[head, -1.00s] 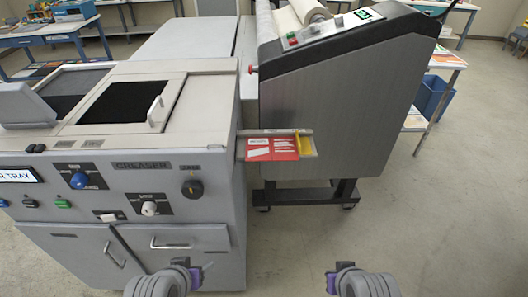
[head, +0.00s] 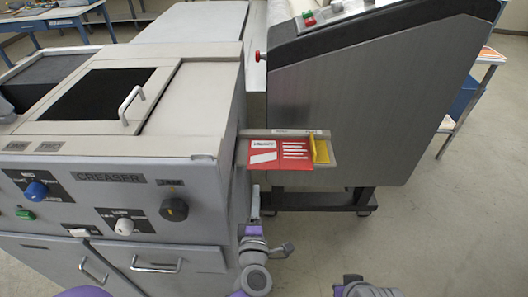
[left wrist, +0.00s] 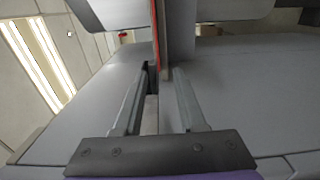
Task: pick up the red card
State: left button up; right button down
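The red card (head: 280,157) with white print lies in a small grey tray (head: 326,158) that sticks out of the creaser's right side. My left gripper (head: 253,196) is just below the card's near left edge, fingers pointing up. In the left wrist view the left gripper (left wrist: 157,78) is open, with a gap between its fingers. The card shows there edge-on as a thin red strip (left wrist: 155,30) beyond the fingertips, roughly in line with the gap. I cannot tell if anything touches. My right arm shows only partly at the bottom edge; its fingers are not clear.
A yellow piece (head: 319,149) stands at the tray's right end. The creaser (head: 120,190), with knobs and door handles, fills the left. The grey laminator (head: 370,110) stands close behind and right of the tray. The floor (head: 440,230) at the lower right is clear.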

aim_at(256, 169)
pick_arm(q)
jog(key=w, duration=0.3)
jog(key=w+p, duration=0.1)
jog(key=w, duration=0.5)
jog(key=shift+w+a+r+p, duration=0.15)
jog(key=shift+a+r+p, duration=0.1)
jog(key=shift+p, duration=0.15)
grip_shut()
dwell(0.9)
